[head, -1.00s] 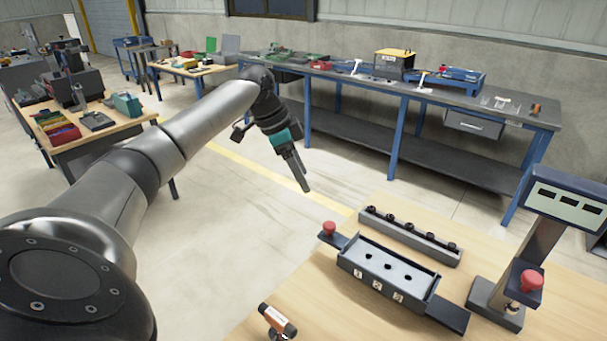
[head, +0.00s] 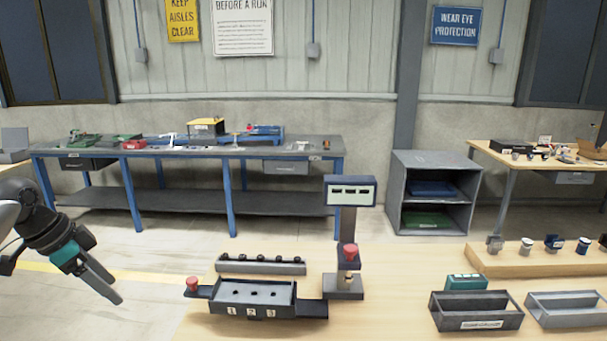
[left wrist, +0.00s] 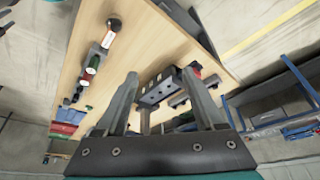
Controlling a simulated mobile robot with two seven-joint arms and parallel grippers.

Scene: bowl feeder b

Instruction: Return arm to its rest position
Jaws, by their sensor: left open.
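My left arm comes in at the left edge of the head view. Its gripper (head: 115,290) hangs over the floor, left of the wooden table (head: 385,265), pointing down and to the right. It is apart from everything there. In the left wrist view the two fingers (left wrist: 160,76) are spread with nothing held between them. The dark numbered tray (left wrist: 158,88) shows beyond the fingertips, some way off. My right gripper is in neither view.
On the table stand the numbered tray (head: 252,298) with a red button (head: 192,284), a rail with several dark knobs (head: 260,266), a display post (head: 349,192) and two bins (head: 475,318). A blue-legged bench (head: 190,150) stands behind. Floor left of the table is clear.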

